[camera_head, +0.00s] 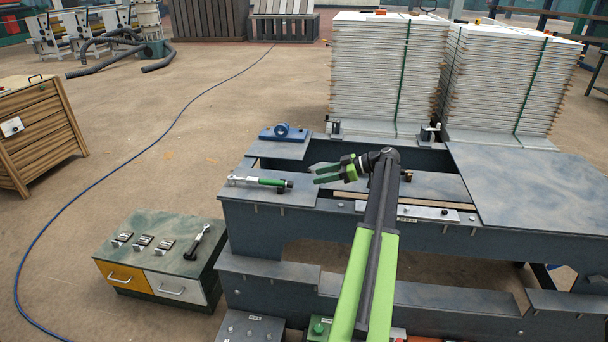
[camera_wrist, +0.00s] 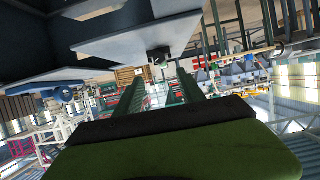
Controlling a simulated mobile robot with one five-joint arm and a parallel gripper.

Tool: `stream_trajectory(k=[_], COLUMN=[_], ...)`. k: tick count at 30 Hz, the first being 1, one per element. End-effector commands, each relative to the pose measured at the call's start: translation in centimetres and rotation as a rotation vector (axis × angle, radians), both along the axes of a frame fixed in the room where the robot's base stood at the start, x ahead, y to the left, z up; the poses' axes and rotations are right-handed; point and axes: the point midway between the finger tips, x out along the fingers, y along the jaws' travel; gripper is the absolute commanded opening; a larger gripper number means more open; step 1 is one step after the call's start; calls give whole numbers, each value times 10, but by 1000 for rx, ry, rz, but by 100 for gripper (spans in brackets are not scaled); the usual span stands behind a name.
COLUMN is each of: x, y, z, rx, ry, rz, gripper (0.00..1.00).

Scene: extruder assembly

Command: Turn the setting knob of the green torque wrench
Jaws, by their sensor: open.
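The green torque wrench (camera_head: 260,181) lies on the left end of the dark bench top in the head view. Its silver head points left, and its dark setting knob (camera_head: 287,184) is at the right end. My gripper (camera_head: 314,173) is just right of the knob, its green fingers pointing left towards it. The fingers are apart, with nothing between them and a small gap to the knob. In the wrist view my gripper (camera_wrist: 163,80) is also open. A small dark round end shows beyond the fingertips there; I cannot tell surely that it is the knob.
A blue fixture (camera_head: 283,132) stands on the bench behind the wrench. A metal rail (camera_head: 407,211) lies along the bench's front. A low cabinet (camera_head: 160,262) at left bears a second, dark wrench (camera_head: 197,242). White panel stacks (camera_head: 385,75) stand behind. The bench around the green wrench is clear.

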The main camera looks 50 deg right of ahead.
Motion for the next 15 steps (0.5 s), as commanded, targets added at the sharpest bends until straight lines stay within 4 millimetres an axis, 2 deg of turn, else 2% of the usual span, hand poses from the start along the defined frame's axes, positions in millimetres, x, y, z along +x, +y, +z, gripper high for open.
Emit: stream_trajectory(k=[1,6,10,15], x=[-11,-38,-48,-51], y=[-8,-25,-30,-32], z=[11,22,25,25], rx=[0,0,0,1], ry=[0,0,0,0], rz=[-1,-1,1,2], gripper=[46,46,46,46])
